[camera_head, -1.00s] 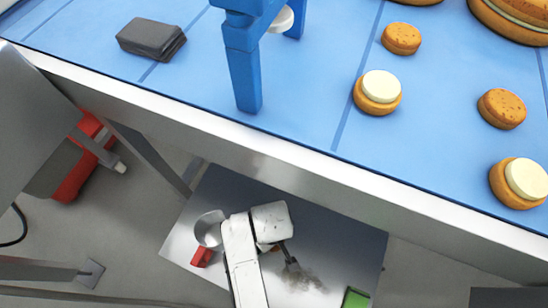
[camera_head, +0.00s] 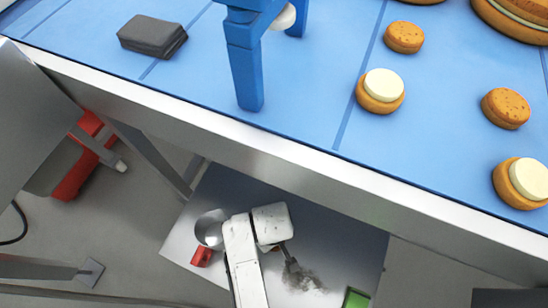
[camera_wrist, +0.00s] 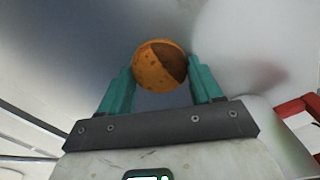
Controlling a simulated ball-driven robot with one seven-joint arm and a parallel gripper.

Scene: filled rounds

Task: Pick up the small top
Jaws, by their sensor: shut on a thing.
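In the wrist view my gripper (camera_wrist: 163,88) is shut on a small top (camera_wrist: 158,66), an orange-brown speckled round with a dark shaded side, held between the teal fingers. In the head view my white arm reaches in from the bottom, below the table edge; its fingers and the held top are not clear there. On the blue tabletop lie two other speckled orange tops (camera_head: 404,37) (camera_head: 505,108). Two rounds with cream filling (camera_head: 380,92) (camera_head: 523,183) sit open-faced near them.
A blue stand (camera_head: 246,70) with a pale round piece (camera_head: 283,17) rises from the table. A dark grey block (camera_head: 152,36) lies to its left. Larger filled rounds (camera_head: 515,25) sit at the back right. A grey panel (camera_head: 345,235) below bears a red piece, a green piece and dark smudges.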

